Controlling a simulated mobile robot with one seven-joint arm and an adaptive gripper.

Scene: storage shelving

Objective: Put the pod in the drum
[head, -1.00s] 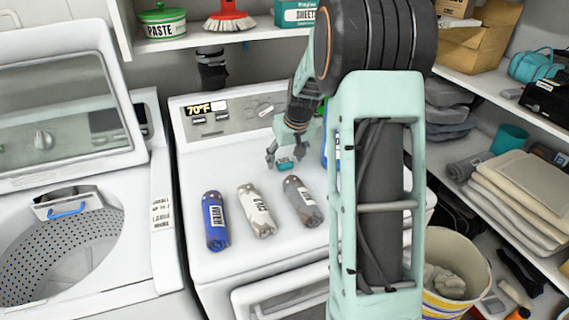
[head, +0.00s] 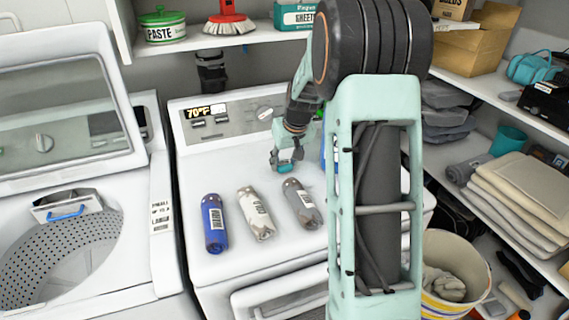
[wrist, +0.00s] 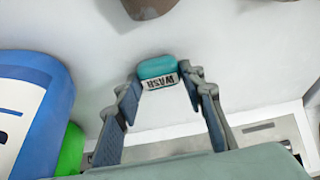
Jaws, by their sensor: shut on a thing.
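The pod (wrist: 157,68) is a small teal block with a white WASH label, seen in the wrist view between my fingertips. My gripper (head: 286,166) is shut on it, low over the white dryer top (head: 205,170); in the head view the fingers hide most of the pod. I cannot tell whether the pod still touches the surface. The drum (head: 75,250) is the perforated grey tub of the open washer at the left, well apart from my gripper. Its lid (head: 60,105) is raised.
Blue (head: 214,222), white (head: 256,212) and grey (head: 300,203) canisters lie in front of my gripper. A blue jug (wrist: 35,110) with a green cap stands beside it, mostly hidden by my arm in the head view. A washer drawer (head: 68,206) juts over the drum's back edge.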

